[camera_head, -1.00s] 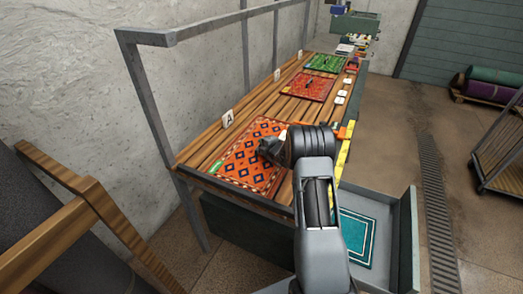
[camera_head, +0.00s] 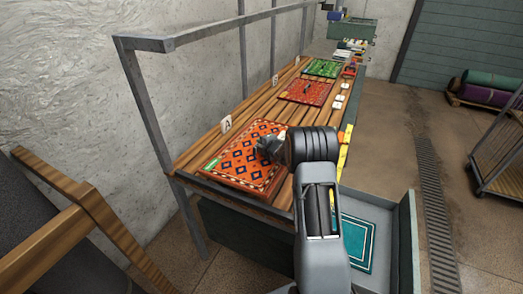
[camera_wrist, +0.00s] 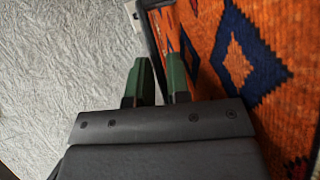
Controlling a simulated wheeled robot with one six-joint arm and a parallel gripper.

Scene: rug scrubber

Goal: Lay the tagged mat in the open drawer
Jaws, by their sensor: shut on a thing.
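The orange mat (camera_head: 243,157) has dark blue diamonds, a patterned border and a green tag (camera_head: 211,163) at its left corner. It is above the near end of the slatted table, slightly raised. In the wrist view my fingers (camera_wrist: 160,82) have green inner faces, with the orange mat (camera_wrist: 245,60) filling the right side. The open drawer (camera_head: 383,203) is below the table's near right side, and a teal mat (camera_head: 358,243) lies in it. My arm covers part of the drawer.
A red mat (camera_head: 305,91) and a green mat (camera_head: 323,68) lie farther back on the table. A white card marked A (camera_head: 226,123) stands by the wall-side edge. Grey frame posts (camera_head: 150,110) rise on the left. A wheeled cage (camera_head: 500,150) stands on the right floor.

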